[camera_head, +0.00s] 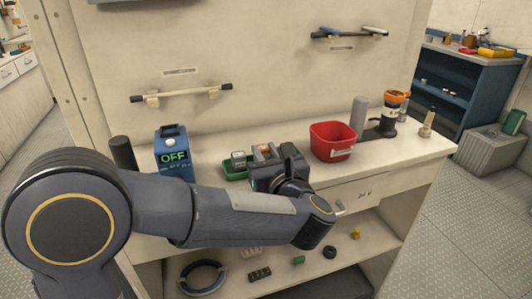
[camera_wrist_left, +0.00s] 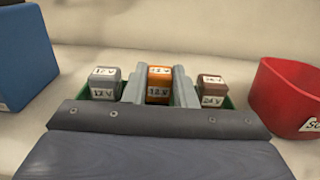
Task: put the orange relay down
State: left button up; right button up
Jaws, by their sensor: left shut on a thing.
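The orange relay (camera_wrist_left: 159,82), labelled 18 V, is between the two fingers of my left gripper (camera_wrist_left: 159,88), which is shut on it. My left gripper (camera_head: 266,153) also shows in the head view, over the right part of a green tray (camera_head: 235,173). A grey relay (camera_wrist_left: 105,83) marked 12 V stands left of the fingers, and a brown relay (camera_wrist_left: 212,91) marked 24 V stands right of them. The relay's underside is hidden, so I cannot tell whether it touches the tray. My right gripper is not in view.
A blue box reading OFF (camera_head: 174,152) stands left of the tray. A red bin (camera_head: 332,141) stands to the right, with an orange-topped dark device (camera_head: 390,115) beyond it. The front right of the counter (camera_head: 400,150) is clear. A lower shelf holds small parts.

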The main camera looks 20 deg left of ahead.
pick_arm(q)
jog(key=shift+f+b, duration=0.25)
jog(key=shift+b, duration=0.05)
jog(key=o, duration=1)
jog(key=shift+r, duration=0.1)
jog(key=shift+r, duration=0.1)
jog(key=shift+r+p, duration=0.25)
jog(key=shift+p, duration=0.4)
jog(key=b+v, duration=0.1)
jog(key=v, duration=1.1)
jog(key=shift+f, duration=0.2)
